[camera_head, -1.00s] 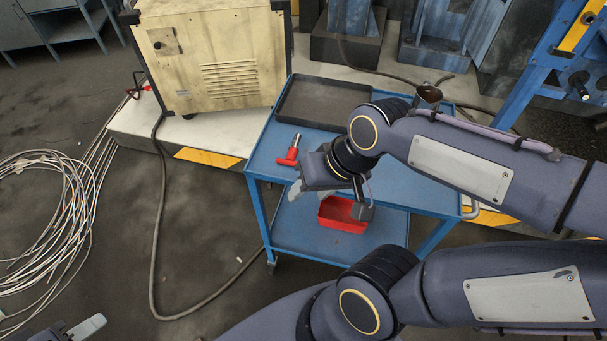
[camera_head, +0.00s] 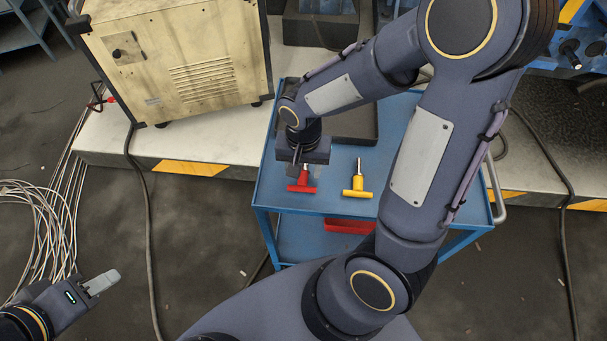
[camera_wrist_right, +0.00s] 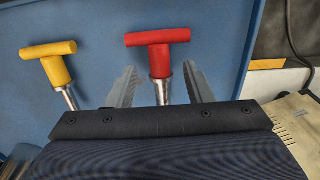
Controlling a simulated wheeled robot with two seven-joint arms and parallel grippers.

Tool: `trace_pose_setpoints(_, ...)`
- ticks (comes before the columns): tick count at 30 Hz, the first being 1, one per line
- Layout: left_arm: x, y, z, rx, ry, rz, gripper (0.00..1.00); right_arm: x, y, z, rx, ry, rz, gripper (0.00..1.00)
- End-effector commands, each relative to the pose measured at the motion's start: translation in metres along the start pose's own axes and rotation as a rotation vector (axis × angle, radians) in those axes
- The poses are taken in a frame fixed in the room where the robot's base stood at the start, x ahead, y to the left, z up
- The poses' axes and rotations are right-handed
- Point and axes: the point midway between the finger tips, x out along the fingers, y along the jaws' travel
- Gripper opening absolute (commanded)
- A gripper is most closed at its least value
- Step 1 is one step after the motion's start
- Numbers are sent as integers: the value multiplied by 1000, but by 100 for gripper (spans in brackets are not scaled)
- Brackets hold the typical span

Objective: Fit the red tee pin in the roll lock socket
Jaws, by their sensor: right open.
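The red tee pin (camera_head: 302,187) has a red T handle and a metal shank, and lies on the blue cart's top shelf. In the right wrist view, the red tee pin (camera_wrist_right: 157,38) has its shank between the spread fingers of my right gripper (camera_wrist_right: 160,88). Neither finger clearly touches it. In the head view, my right gripper (camera_head: 300,168) is low over the pin's shank. My left gripper (camera_head: 101,283) is at the lower left, away from the cart, and its jaw gap is unclear. I cannot make out the roll lock socket.
A yellow tee pin (camera_head: 357,186) lies right of the red one on the blue cart (camera_head: 335,203). A dark tray (camera_head: 353,135) is behind them, partly hidden by my right arm. A red bin (camera_head: 348,226) is on the lower shelf. A cream machine (camera_head: 180,70) stands behind left.

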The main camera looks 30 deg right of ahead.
Motion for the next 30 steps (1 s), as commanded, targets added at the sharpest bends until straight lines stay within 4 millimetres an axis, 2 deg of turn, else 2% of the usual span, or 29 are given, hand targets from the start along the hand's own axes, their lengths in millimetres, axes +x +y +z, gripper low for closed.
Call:
trace_pose_setpoints(1,2,-1,1,0,0,0,36,9,1,0,1,-2,3,47)
trace_pose_setpoints(4,2,-1,1,0,0,0,36,16,0,0,1,-1,1,47)
trace_pose_setpoints(11,2,-1,1,0,0,0,36,18,0,0,1,0,-1,47)
trace_pose_setpoints(14,2,-1,1,0,0,0,36,18,0,0,1,0,-1,36)
trace_pose_setpoints(22,2,-1,1,0,0,0,36,17,0,0,1,0,-1,1)
trace_pose_setpoints(30,2,-1,1,0,0,0,36,16,0,-1,1,1,-2,0)
